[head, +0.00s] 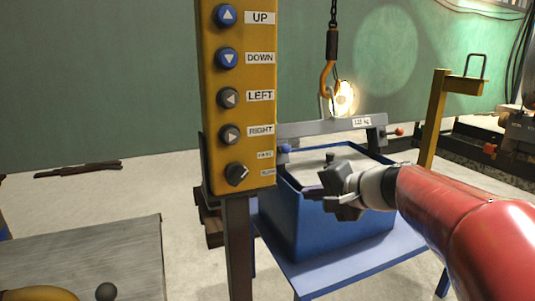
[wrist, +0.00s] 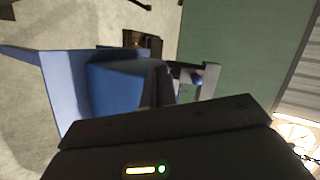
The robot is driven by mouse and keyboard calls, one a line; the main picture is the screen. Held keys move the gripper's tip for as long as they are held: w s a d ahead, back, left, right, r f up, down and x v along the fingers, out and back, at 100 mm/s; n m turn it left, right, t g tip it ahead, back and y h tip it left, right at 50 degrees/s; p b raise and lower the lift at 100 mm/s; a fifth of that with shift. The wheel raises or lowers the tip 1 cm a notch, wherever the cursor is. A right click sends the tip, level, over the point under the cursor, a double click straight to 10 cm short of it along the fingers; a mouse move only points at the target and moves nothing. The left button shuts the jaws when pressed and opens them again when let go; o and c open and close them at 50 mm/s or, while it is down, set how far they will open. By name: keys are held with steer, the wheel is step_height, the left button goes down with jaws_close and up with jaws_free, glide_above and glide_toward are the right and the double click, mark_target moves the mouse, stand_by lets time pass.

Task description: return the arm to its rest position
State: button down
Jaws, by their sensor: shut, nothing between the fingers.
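My gripper (head: 343,190) is at the end of my red arm, which reaches in from the right in the head view. It is shut and empty. In the picture it lies in front of the blue bin (head: 310,232); I cannot tell how far apart they are. In the wrist view the shut fingers (wrist: 158,86) point toward the blue bin (wrist: 112,88).
A yellow control box (head: 237,100) with labelled buttons stands on a post left of my gripper. A hook (head: 327,77) hangs above the grey beam (head: 300,130) over the bin. The bin stands on a blue table (head: 345,272). A grey table (head: 100,255) is at lower left.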

steer(key=s+f+n+g+h+p, duration=0.1)
steer(key=s+f+n+h, duration=0.3)
steer(key=s, duration=0.8)
steer(key=s+d+f+n+g+h, duration=0.1)
steer(key=s+f+n+g+h, duration=0.2)
steer(key=s+f, duration=0.4)
steer(key=s+n, duration=0.1)
steer(key=s, duration=0.4)
steer(key=shift+s+f+n+g+h+p, duration=0.3)
steer(key=shift+h+p, duration=0.05)
steer(key=shift+h, duration=0.05)
steer(key=shift+d, duration=0.1)
